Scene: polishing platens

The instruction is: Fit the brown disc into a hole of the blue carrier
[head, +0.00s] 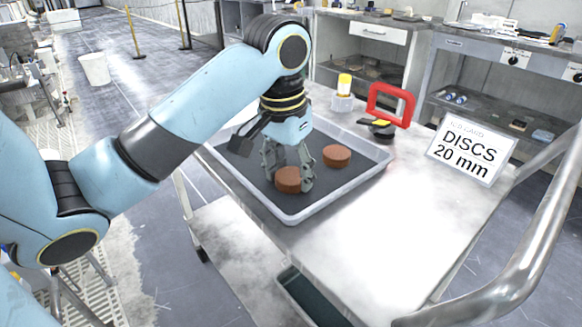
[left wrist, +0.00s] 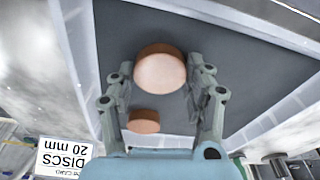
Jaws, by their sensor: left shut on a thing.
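A brown disc (head: 288,180) is at the front of a pale-rimmed tray (head: 293,218) with a dark floor. My left gripper (head: 289,176) points down into the tray with its fingers around this disc, shut on it. In the left wrist view the disc (left wrist: 160,72) sits between the fingertips. Whether it touches the tray floor is not clear. A second brown disc (head: 337,156) lies on the tray floor to the right; it also shows in the left wrist view (left wrist: 144,121). I see no blue carrier. My right gripper is out of view.
The tray stands on a metal cart (head: 370,235). A card reading "DISCS 20 mm" (head: 471,150), a red frame (head: 391,104), a yellow-topped bottle (head: 343,92) and a black item with a yellow part (head: 382,129) stand around it. The cart top at front right is clear.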

